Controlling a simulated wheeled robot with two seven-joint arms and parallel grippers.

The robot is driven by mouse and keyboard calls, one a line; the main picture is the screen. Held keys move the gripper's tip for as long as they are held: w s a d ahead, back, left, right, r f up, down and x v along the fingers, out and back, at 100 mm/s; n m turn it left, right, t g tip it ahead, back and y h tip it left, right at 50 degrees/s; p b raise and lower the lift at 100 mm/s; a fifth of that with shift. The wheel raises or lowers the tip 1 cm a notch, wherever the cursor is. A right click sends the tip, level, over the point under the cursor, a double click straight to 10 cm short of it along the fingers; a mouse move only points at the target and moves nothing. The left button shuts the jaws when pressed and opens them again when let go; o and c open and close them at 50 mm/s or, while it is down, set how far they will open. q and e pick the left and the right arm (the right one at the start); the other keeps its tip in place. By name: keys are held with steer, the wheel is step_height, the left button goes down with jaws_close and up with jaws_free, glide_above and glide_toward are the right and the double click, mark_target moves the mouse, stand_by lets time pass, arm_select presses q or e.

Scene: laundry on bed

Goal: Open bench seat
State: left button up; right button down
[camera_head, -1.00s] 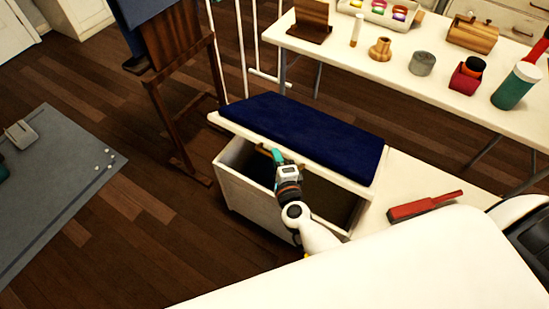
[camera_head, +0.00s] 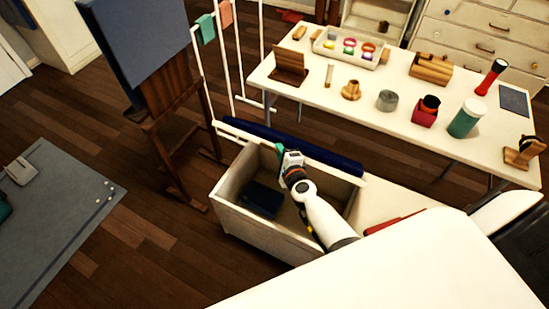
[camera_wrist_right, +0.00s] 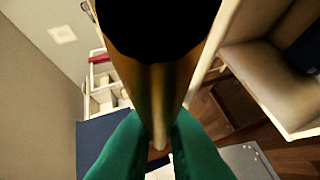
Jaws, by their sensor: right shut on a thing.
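The white storage bench (camera_head: 262,232) stands in the middle of the head view. Its lid, with a dark blue cushion (camera_head: 325,155), is tilted up at the back, and the box interior is exposed. My right gripper (camera_head: 281,150) is at the middle of the lid's raised front edge. The arm hides part of the box. My left gripper is not in view.
A dark blue box-like item (camera_head: 262,199) lies inside the bench. A white table (camera_head: 320,85) with several items stands behind. A wooden easel (camera_head: 170,130) is to the left of the bench. A red item (camera_head: 392,222) lies on the bench's right part.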

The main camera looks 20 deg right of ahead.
steer(key=w+d+r+p, duration=0.1)
steer(key=d+r, duration=0.1)
steer(key=w+d+r+p, duration=0.1)
steer(key=w+d+r, duration=0.1)
steer(key=w+d+r+p, duration=0.1)
steer(key=d, duration=0.1)
steer(key=shift+w+r, duration=0.3)
steer(key=shift+r, duration=0.1)
steer(key=w+d+r, duration=0.3)
steer(key=w+d, duration=0.3)
steer(key=d, duration=0.2)
steer(key=shift+r, duration=0.35)
steer(key=shift+w, duration=0.1)
steer(key=c, duration=1.5)
jaws_free()
steer(key=shift+a, duration=0.1)
steer(key=p+v, duration=0.3)
steer(key=v, duration=0.9)
steer(key=shift+p, duration=0.4)
